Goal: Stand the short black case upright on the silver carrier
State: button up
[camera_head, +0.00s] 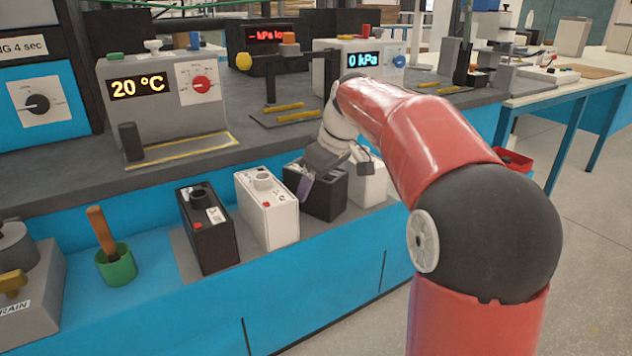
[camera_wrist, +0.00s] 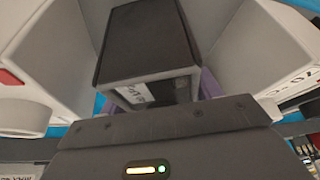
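A black case (camera_head: 325,198), lower than the black case at the row's left end, stands upright between two white cases. My gripper (camera_head: 310,185) is down over it, with a purple finger against its near side. In the wrist view the black case (camera_wrist: 145,45) fills the middle, and purple fingers show at its right and faintly at its left. Whether they press on it is not clear. A grey plate (camera_head: 183,255) lies under the row; I cannot tell whether it is the silver carrier.
A taller black case (camera_head: 210,235) and a white case (camera_head: 270,215) stand left of my gripper, and another white case (camera_head: 368,188) stands close at right. A green cup (camera_head: 116,266) with a wooden handle stands farther left. The dark shelf behind holds several instruments.

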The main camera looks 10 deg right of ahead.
jog(key=o, duration=0.3)
jog(key=shift+o, duration=0.2)
jog(key=shift+r, duration=0.1)
